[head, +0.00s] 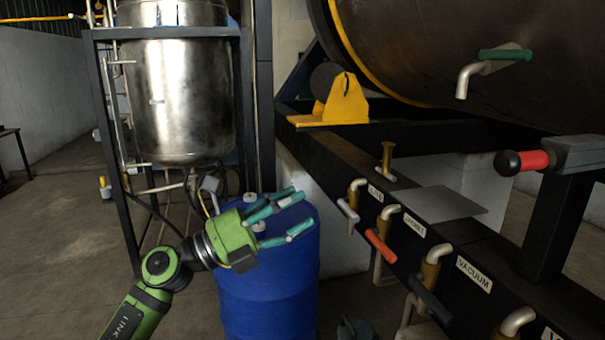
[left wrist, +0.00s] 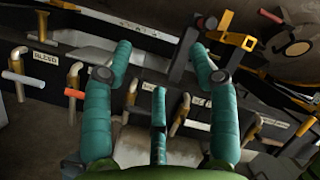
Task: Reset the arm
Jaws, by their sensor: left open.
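My left gripper (head: 288,215) is open and empty, with teal fingers on a green wrist. In the head view it stands in front of the top of a blue drum, its fingers pointing right toward the valve rail. In the left wrist view its fingers (left wrist: 150,75) are spread wide with nothing between them, and the rail shows beyond. My green left arm (head: 150,300) comes in from the lower left, bent at the elbow. My right gripper is in neither view.
The blue drum (head: 265,290) stands close behind the gripper. To the right is a black rail with several valves, including an orange handle (head: 380,246) and a VACUUM label (head: 474,274). A steel tank (head: 178,100) stands behind. Floor at left (head: 60,250) is clear.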

